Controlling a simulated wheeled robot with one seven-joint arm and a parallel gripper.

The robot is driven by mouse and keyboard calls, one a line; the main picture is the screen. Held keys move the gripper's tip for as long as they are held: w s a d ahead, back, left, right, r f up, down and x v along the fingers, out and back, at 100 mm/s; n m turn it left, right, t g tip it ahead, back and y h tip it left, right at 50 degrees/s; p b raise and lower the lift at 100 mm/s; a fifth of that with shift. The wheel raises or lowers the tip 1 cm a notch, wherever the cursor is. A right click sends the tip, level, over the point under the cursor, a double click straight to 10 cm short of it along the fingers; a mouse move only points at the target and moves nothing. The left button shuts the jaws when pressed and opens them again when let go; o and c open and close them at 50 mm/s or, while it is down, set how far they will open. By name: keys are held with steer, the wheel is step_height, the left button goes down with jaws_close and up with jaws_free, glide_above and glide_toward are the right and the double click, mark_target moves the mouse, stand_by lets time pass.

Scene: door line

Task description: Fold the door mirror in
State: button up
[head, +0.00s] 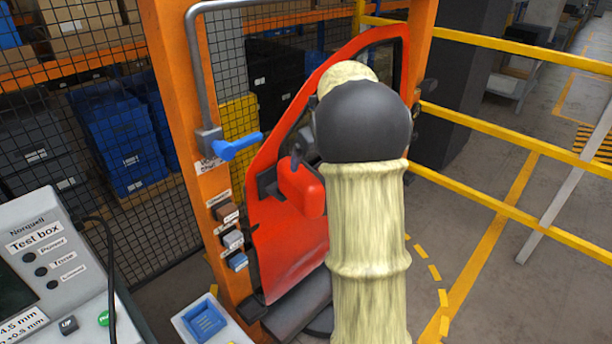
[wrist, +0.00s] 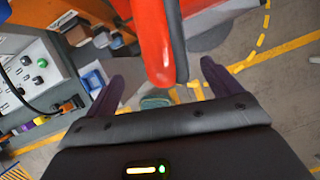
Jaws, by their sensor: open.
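The red door (head: 285,235) stands upright in an orange frame. Its red door mirror (head: 302,187) sticks out from the door, below the window opening, just left of my arm. In the wrist view the mirror (wrist: 152,45) hangs down from the top edge, with its lower end between the two fingers and a little beyond their tips. My gripper (wrist: 162,62) is open, with dark fingers apart on both sides of the mirror. No contact with the mirror is clear. In the head view my arm covers part of the door, and I cannot make out the fingers clearly.
The test box (head: 50,255) and a blue tray (head: 205,320) are at lower left. Yellow rails (head: 510,140) run behind on the right. Floor beyond them is mostly clear.

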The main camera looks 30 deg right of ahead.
mark_target(306, 174)
steer(key=p+x, duration=0.2)
steer(key=x, duration=0.7)
steer(key=shift+w+f, duration=0.1)
steer(key=shift+f, duration=0.25)
steer(key=c, duration=1.4)
steer(key=shift+w+r, duration=0.1)
